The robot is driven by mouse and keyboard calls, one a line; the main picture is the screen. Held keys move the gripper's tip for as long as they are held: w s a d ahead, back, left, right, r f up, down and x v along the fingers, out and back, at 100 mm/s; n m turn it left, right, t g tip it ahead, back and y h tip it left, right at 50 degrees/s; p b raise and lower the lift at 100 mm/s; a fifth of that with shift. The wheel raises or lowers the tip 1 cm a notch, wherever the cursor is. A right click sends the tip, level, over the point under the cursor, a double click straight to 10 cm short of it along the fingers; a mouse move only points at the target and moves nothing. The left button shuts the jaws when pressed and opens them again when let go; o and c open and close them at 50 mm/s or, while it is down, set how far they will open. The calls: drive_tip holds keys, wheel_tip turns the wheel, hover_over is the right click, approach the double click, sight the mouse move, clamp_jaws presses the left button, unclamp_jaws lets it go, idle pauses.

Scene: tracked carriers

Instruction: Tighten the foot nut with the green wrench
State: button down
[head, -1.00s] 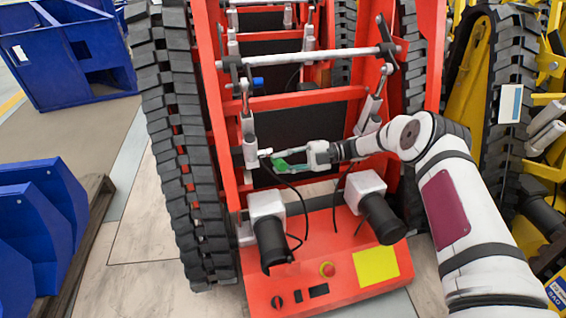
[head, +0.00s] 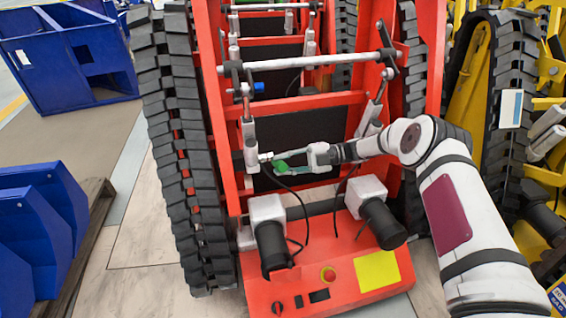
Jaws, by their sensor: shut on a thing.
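The green wrench (head: 281,167) is in my gripper (head: 311,164), which is shut on its right end. The wrench points left, and its pale head end reaches the foot of the left grey cylinder (head: 250,142) on the red carrier. The foot nut (head: 265,157) appears to be at that foot, by the wrench's tip. It is too small to tell whether the wrench is seated around it or only beside it. My arm comes in from the lower right.
The red carrier frame (head: 300,99) with a black track (head: 180,150) surrounds the work spot. Two grey-and-black motors (head: 267,235) stand below the wrench, with loose black cables. A yellow carrier (head: 470,110) stands close on the right. Blue metal parts (head: 40,230) lie at left.

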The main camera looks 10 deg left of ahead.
drive_tip(key=shift+d, duration=0.1)
idle(0.3)
drive_tip(key=shift+b+v, duration=0.75)
drive_tip(key=shift+v, duration=0.95)
drive_tip(key=shift+b+v, duration=0.75)
drive_tip(key=shift+v, duration=1.2)
drive_tip(key=shift+p, duration=0.35)
drive_tip(key=p, duration=0.3)
drive_tip(key=shift+w+a+r+m, duration=0.15)
drive_tip(key=shift+a+r+m, duration=0.15)
drive_tip(key=shift+r, duration=0.1)
drive_tip(key=shift+f+b, duration=0.15)
drive_tip(key=shift+b, duration=0.25)
